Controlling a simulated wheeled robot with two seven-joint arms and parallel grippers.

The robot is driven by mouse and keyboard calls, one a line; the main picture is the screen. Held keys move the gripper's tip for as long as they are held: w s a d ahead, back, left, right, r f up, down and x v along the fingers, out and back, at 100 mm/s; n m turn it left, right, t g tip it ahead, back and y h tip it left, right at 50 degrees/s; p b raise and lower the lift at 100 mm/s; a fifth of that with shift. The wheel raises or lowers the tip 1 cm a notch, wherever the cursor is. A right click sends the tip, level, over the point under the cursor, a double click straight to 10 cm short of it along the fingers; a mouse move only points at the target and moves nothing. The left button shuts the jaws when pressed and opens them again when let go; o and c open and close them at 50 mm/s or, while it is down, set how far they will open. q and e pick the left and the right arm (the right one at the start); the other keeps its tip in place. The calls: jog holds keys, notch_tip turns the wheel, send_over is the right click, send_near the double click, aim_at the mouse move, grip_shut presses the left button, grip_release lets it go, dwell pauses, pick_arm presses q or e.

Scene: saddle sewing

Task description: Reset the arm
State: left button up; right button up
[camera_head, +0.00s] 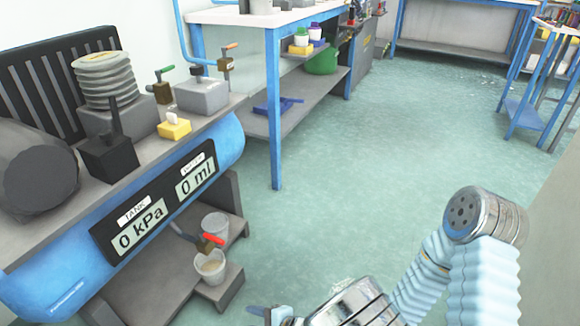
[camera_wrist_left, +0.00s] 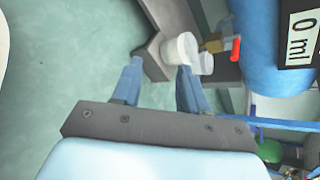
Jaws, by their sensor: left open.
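My left gripper (camera_wrist_left: 160,70) shows in the left wrist view with two blue fingers apart and nothing held. A white cup (camera_wrist_left: 181,48) lies beyond the fingertips, by the right finger; I cannot tell the distance well. In the head view only a bit of the blue gripper (camera_head: 272,313) shows at the bottom edge, right of and nearer than the cup. A chrome and pale blue ribbed arm of mine (camera_head: 480,260) fills the lower right. My right gripper is not in view.
A blue tank bench (camera_head: 60,290) reading 0 kPa and 0 ml stands at the left. A red-handled valve (camera_head: 210,240) sits above the cup with beige contents (camera_head: 209,268); another cup (camera_head: 215,225) stands behind. The green floor (camera_head: 380,150) is clear to the right.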

pick_arm(q)
jog(key=s+f+n+g+h+p, duration=0.2)
jog(key=s+f+n+g+h, duration=0.15)
jog(key=s+g+h, duration=0.2)
jog(key=s+f+n+g+h+p, duration=0.2)
jog(key=s+n+g+h, duration=0.25)
jog(key=s, duration=0.25)
jog(key=w+a+r+n+t+h+p, duration=0.2)
jog(key=w+a+r+n+t+h, duration=0.1)
jog(key=n, duration=0.4)
jog(key=shift+w+r+n+t+h+p, duration=0.35)
jog(key=shift+w+t+h, duration=0.5)
jog(key=shift+w, duration=0.3)
